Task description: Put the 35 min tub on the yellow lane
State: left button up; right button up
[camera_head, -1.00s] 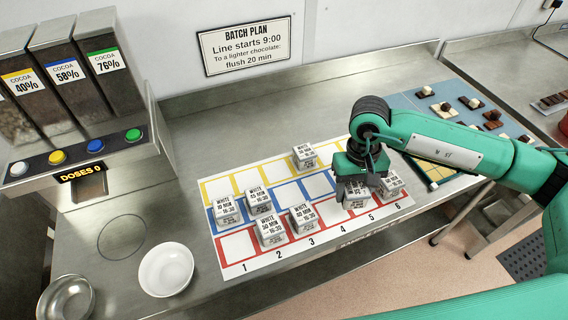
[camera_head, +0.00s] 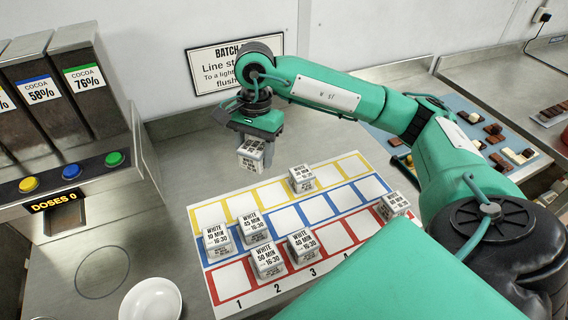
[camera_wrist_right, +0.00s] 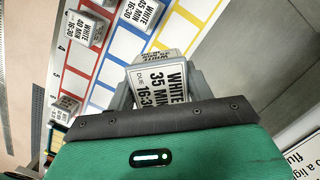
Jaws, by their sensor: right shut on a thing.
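My right gripper (camera_head: 254,140) is shut on the white 35 min tub (camera_head: 251,158). It holds the tub in the air, slightly tilted, behind the yellow lane's left half. In the right wrist view the tub's "WHITE 35 MIN" label (camera_wrist_right: 160,86) shows between the fingers. The yellow lane (camera_head: 242,205) is the back row of the printed mat. One tub (camera_head: 302,179), seemingly marked 30 min, stands on it near the middle; the cells to its left are bare. My left gripper is not in view.
Two tubs stand on the blue lane: one at the left end (camera_head: 217,240) and the 45 min tub (camera_head: 253,228). The red lane holds the 50 min tub (camera_head: 267,261), the 40 min tub (camera_head: 302,245) and one at the right end (camera_head: 394,205). A white bowl (camera_head: 151,300) sits front left.

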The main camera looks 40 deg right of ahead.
jog(key=d+r+m+t+b, duration=0.1)
jog(key=d+r+m+b, duration=0.1)
jog(key=d+r+m, duration=0.35)
jog(key=m+p, duration=0.3)
send_over(271, 195)
jog(key=f, duration=1.7)
jog(key=shift+d, duration=0.25)
notch_tip(271, 195, down, 4)
jog(key=shift+r+p, duration=0.25)
jog(key=shift+p, duration=0.05)
jog(key=shift+f, duration=0.3)
jog(key=shift+f, duration=0.1)
